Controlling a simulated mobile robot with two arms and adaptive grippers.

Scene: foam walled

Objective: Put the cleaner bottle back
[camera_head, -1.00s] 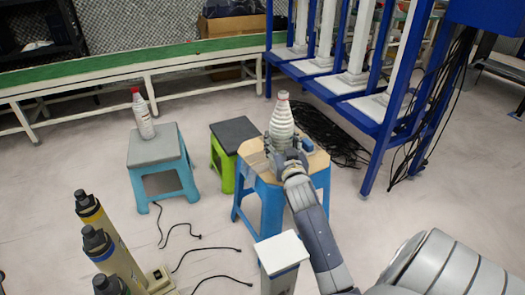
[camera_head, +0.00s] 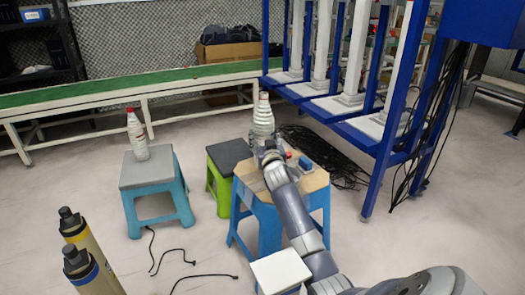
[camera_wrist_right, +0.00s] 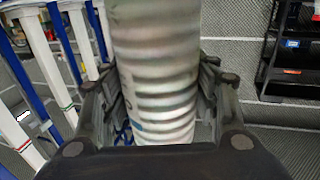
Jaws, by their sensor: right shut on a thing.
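The cleaner bottle (camera_head: 263,121) is pale, ribbed and upright, with a light cap. In the right wrist view the bottle (camera_wrist_right: 155,75) stands between the two fingers (camera_wrist_right: 158,100). A second white bottle with a red cap (camera_head: 137,138) stands on a grey-topped blue stool (camera_head: 146,170). My left gripper is not in view.
Small blue and red items (camera_head: 305,162) lie on the wood top. A blue rack (camera_head: 378,150) is at the right, a green conveyor (camera_head: 180,74) at the back. Yellow cylinders (camera_head: 88,260) stand front left; cables lie on the floor.

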